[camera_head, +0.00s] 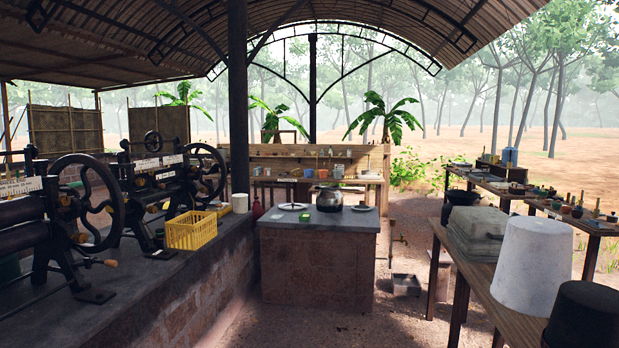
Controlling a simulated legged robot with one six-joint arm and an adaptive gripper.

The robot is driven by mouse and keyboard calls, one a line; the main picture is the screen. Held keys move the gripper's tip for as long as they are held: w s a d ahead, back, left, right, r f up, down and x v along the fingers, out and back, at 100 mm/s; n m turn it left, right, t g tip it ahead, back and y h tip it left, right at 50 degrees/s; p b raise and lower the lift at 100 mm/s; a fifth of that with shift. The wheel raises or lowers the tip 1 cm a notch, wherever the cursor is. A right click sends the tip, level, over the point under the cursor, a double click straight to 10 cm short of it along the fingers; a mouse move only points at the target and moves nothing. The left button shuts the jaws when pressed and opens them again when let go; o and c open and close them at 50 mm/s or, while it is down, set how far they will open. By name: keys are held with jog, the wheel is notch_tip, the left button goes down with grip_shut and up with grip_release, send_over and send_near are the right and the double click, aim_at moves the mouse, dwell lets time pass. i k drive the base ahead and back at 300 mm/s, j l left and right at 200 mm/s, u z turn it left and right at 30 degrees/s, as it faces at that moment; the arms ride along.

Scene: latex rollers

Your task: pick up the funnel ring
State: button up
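I cannot make out a funnel ring for certain in this view. Many small items stand on the far wooden shelf (265,153) and on the tables at the right, too small to tell apart. The stone counter (318,265) in the middle bears a metal pot (329,199), a white plate (293,206) at left, another plate (361,208) at right and a small green item (304,217). My gripper is not in view.
Roller machines with handwheels (95,203) stand on the left ledge beside a yellow crate (191,231). A white bucket (533,266), black bucket (588,317) and folded sheets (478,232) crowd the right table. Bare ground (400,318) lies between; a dark post (238,100) stands left of centre.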

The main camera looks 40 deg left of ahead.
aim_at(362, 202)
jog(key=u, duration=1.35)
